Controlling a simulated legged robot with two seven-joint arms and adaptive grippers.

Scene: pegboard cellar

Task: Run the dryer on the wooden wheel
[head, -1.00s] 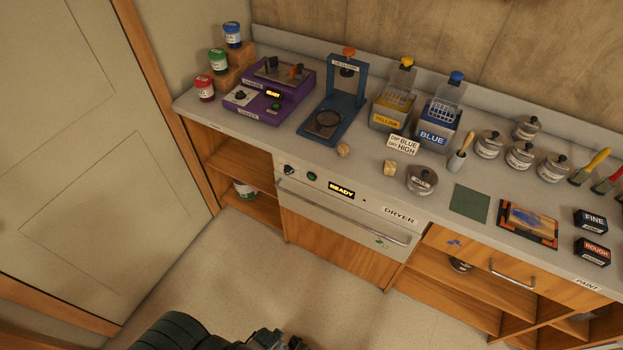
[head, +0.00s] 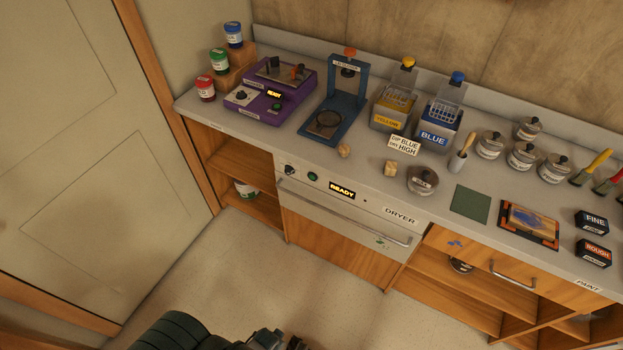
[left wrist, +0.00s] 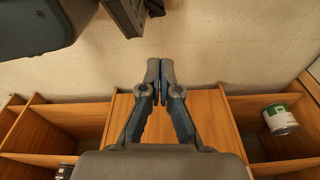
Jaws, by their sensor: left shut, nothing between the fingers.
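The dryer (head: 345,215) is built into the counter front, with a long bar handle across its closed white front panel. Its panel has a black knob (head: 289,170), a green button (head: 312,177) and a lit display reading READY (head: 342,191). No wooden wheel can be made out; the inside of the dryer is hidden. Two small wooden pieces, one roundish (head: 344,151) and one block-like (head: 390,167), lie on the counter above the dryer. My left gripper (left wrist: 160,68) is shut and empty in the left wrist view, above the floor and wooden cabinet fronts. My right gripper is not seen.
A card (head: 404,145) reads DIP BLUE, DRY HIGH. Yellow (head: 391,112) and blue (head: 437,130) dip tanks, a purple machine (head: 270,92) and a blue press (head: 328,122) stand behind. The floor before the dryer is clear.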

